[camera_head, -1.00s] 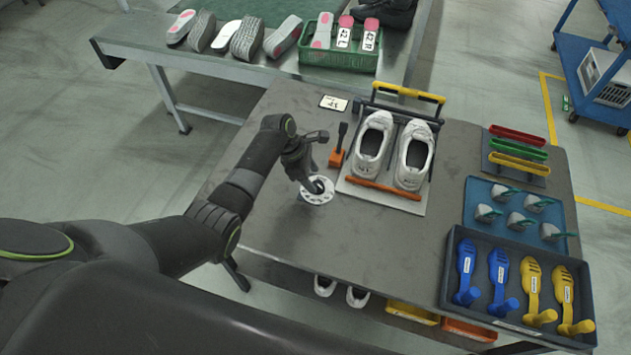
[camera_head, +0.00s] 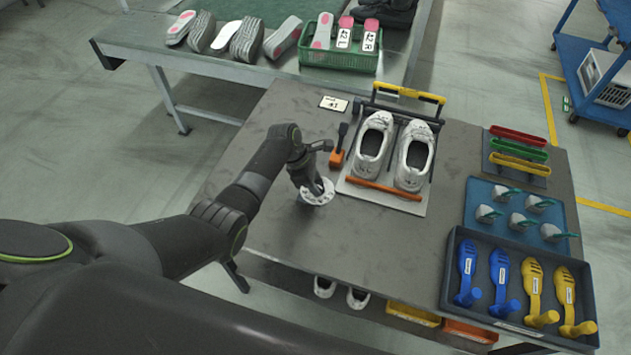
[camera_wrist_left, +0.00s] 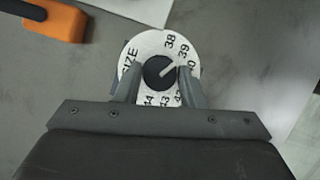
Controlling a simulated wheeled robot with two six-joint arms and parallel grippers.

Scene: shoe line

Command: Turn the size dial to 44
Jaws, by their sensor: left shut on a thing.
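The size dial (camera_head: 323,196) is a white disc with black numbers, flat on the table left of the white shoes. In the left wrist view the dial (camera_wrist_left: 146,50) shows "SIZE" at left, 38 and 39 at upper right, and 43 and 44 at the bottom, partly covered by my gripper. Its black knob (camera_wrist_left: 159,72) has a white line pointing to the upper right, near 40. My left gripper (camera_wrist_left: 158,88) is shut on the knob, one finger each side. In the head view my left gripper (camera_head: 314,187) hides the knob. My right gripper is not in view.
A small card (camera_head: 333,103) with a number that looks like 41 lies behind the dial. A tray (camera_head: 452,290) holds blue and yellow parts. Table left of the dial is clear.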

